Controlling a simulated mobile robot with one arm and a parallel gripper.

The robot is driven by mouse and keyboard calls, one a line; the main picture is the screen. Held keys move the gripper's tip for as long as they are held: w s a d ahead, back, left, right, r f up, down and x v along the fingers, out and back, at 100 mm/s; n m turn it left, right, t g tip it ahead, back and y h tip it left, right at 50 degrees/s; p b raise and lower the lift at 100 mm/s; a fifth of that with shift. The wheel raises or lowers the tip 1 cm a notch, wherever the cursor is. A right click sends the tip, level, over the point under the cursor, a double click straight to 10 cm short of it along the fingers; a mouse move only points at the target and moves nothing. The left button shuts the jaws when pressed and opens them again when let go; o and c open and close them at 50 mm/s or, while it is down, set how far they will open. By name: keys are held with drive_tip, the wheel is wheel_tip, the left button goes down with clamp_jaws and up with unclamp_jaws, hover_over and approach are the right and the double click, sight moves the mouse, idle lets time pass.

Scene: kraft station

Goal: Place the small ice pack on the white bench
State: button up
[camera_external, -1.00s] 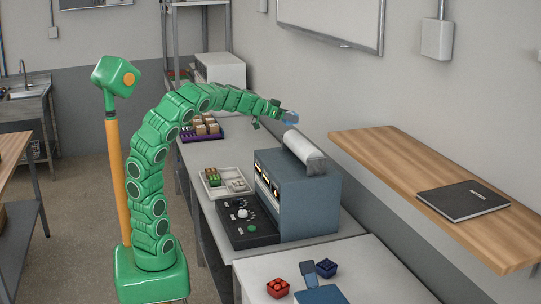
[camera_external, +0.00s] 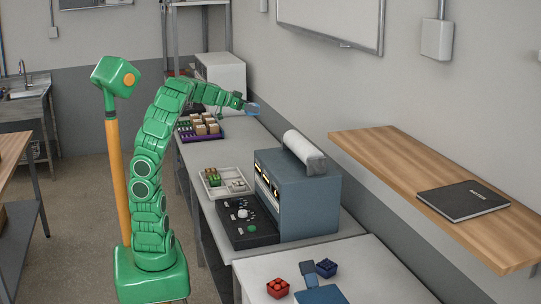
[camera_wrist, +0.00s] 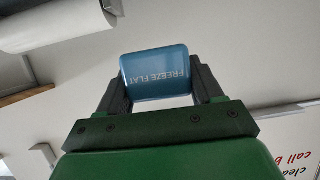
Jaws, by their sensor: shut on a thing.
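The small ice pack (camera_wrist: 155,73) is blue with "FREEZE FLAT" printed on it. My gripper (camera_wrist: 158,85) is shut on it, with one dark finger at each side in the wrist view. In the external view my gripper (camera_external: 243,105) holds the ice pack (camera_external: 252,108) in the air, in front of the grey wall and beyond the blue-grey machine. The white bench (camera_external: 205,157) runs along the wall below and bears several things.
The blue-grey machine (camera_external: 310,203) with a white roll (camera_external: 304,150) on top stands on the bench. A white tray (camera_external: 212,190), a black control panel (camera_external: 240,235), a purple rack (camera_external: 205,137) of blocks and a white box (camera_external: 222,72) are also there. A wooden shelf (camera_external: 385,160) juts from the wall.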

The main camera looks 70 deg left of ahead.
drive_tip(key=s+a+r, duration=0.2)
drive_tip(key=s+a, duration=0.6)
drive_tip(key=s, duration=0.4)
hover_over(223, 190)
wheel_tip(223, 190, down, 26)
idle(0.4)
drive_tip(key=shift+f, duration=8.8)
drive_tip(key=shift+f, duration=0.15)
drive_tip(key=o, duration=1.1)
